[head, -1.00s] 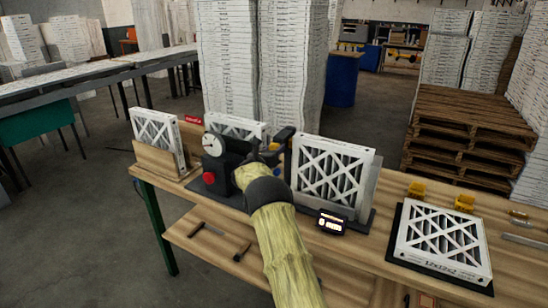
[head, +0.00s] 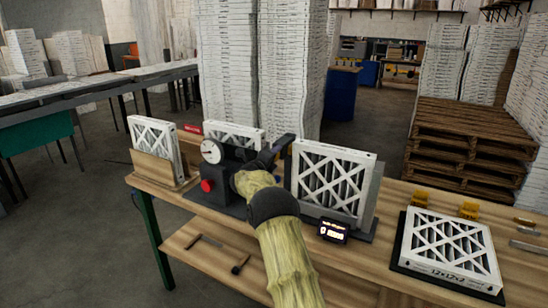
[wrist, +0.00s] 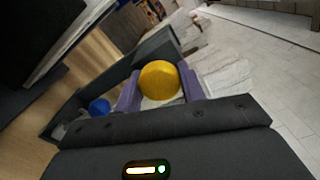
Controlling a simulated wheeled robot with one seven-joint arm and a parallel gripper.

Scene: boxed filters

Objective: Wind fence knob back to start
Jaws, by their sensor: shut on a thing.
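A round yellow knob (wrist: 160,80) sits between the two purple fingertips of my gripper (wrist: 160,86) in the wrist view. The fingers press on its two sides, so my gripper is shut on it. In the head view my gripper (head: 277,152) is at the right side of a black machine (head: 222,180) with a round white dial and a red button; my forearm and wrist hide the knob there. A blue knob (wrist: 99,106) shows to the left of the fingers in the wrist view.
A framed filter (head: 328,182) stands right of my gripper, with a small lit display (head: 333,231) before it. Another filter (head: 450,245) lies on a black mat at the right. More filters stand behind and left of the machine. The bench (head: 390,215) is bare between display and mat.

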